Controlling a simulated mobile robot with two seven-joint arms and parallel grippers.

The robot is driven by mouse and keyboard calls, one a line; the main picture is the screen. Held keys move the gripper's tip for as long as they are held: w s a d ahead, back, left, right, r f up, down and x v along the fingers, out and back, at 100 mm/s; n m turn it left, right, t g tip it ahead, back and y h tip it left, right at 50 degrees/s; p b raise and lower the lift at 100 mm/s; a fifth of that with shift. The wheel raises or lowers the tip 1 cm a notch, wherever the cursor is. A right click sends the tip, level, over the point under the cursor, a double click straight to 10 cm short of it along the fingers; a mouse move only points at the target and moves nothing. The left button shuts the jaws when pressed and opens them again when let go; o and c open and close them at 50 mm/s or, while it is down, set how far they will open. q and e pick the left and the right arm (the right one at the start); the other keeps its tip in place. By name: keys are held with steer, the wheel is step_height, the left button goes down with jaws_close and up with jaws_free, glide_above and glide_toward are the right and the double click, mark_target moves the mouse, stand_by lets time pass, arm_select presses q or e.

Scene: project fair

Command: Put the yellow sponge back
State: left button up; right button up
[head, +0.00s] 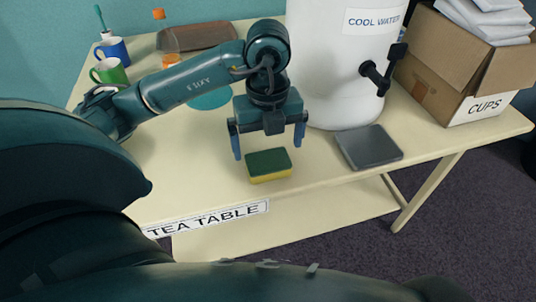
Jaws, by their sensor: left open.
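The yellow sponge (270,166) has a green top and lies flat on the tea table (315,215), near its front edge. My left gripper (270,145) points down, open, just above and behind the sponge. Its blue fingers are spread to either side, and nothing shows between them. A flat grey tray (369,147) lies to the right of the sponge, in front of the white water container, and looks empty. My right gripper is not in view.
A white "COOL WATER" container (335,70) with a black tap stands behind. A "CUPS" box (450,85) is at the right. A blue mug (112,50), a green mug (109,72), an orange-capped bottle (165,38) and a brown tray (205,36) stand at the back left.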

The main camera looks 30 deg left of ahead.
mark_target(268, 159)
arm_select(q)
step_height(268, 159, up, 7)
steer(key=p, duration=0.1)
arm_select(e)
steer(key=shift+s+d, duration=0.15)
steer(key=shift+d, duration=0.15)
arm_select(q)
steer(key=shift+f, duration=0.15)
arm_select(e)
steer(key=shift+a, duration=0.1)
